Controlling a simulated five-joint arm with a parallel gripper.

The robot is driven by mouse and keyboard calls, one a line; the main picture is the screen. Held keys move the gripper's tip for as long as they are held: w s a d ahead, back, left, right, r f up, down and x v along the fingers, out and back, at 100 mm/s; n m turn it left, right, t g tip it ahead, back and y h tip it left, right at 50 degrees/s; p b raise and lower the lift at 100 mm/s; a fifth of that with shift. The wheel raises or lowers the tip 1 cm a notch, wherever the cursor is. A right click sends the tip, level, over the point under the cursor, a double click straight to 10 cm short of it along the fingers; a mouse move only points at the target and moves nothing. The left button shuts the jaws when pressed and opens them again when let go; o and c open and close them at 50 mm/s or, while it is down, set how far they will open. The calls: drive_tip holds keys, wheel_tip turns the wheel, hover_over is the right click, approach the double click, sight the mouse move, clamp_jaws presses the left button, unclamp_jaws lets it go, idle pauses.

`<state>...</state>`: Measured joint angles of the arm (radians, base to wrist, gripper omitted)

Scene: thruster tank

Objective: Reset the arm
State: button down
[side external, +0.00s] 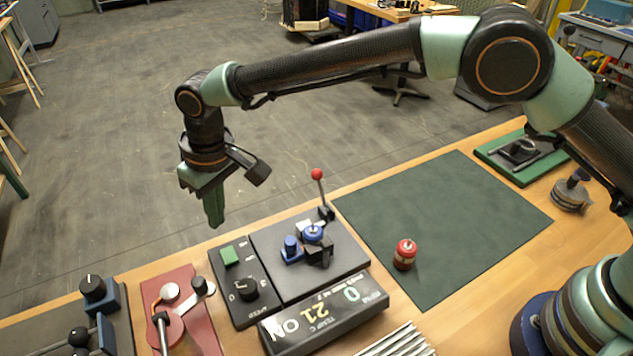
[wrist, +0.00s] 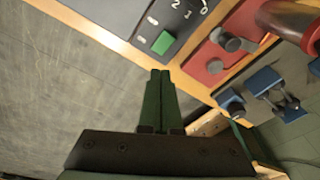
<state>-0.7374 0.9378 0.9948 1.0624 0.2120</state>
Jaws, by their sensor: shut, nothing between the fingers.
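My gripper (side external: 214,207) hangs from my outstretched arm at the left, fingers pointing down, above the far edge of the bench. Its green fingers are together with nothing between them. In the wrist view the closed fingers (wrist: 159,78) reach toward the control panel's green button (wrist: 163,42), apart from it as far as I can tell. The button also shows in the side view (side external: 229,256), below and right of the fingers.
A black control box with a display (side external: 325,318), a red-knobbed lever (side external: 317,175) and blue parts (side external: 312,233) stand below right. A red canister (side external: 404,254) stands on the green mat (side external: 450,215). A red fixture (side external: 185,310) is at the front left. The mat is mostly bare.

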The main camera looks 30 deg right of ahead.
drive_tip(key=d+r+m+t, duration=0.1)
drive_tip(key=d+r, duration=0.6)
drive_tip(key=d, duration=0.3)
drive_tip(key=d+r+m+t, duration=0.1)
drive_tip(key=d+r+m, duration=0.1)
drive_tip(key=d+r, duration=0.7)
drive_tip(key=s+d+m+t, duration=0.1)
drive_tip(key=s+d, duration=0.6)
drive_tip(key=d, duration=0.3)
drive_tip(key=s+d+f+m+t+h, duration=0.1)
drive_tip(key=s+d+m, duration=0.1)
drive_tip(key=s+d, duration=0.5)
drive_tip(key=d, duration=0.3)
drive_tip(key=shift+s+d, duration=0.15)
drive_tip(key=shift+s, duration=0.25)
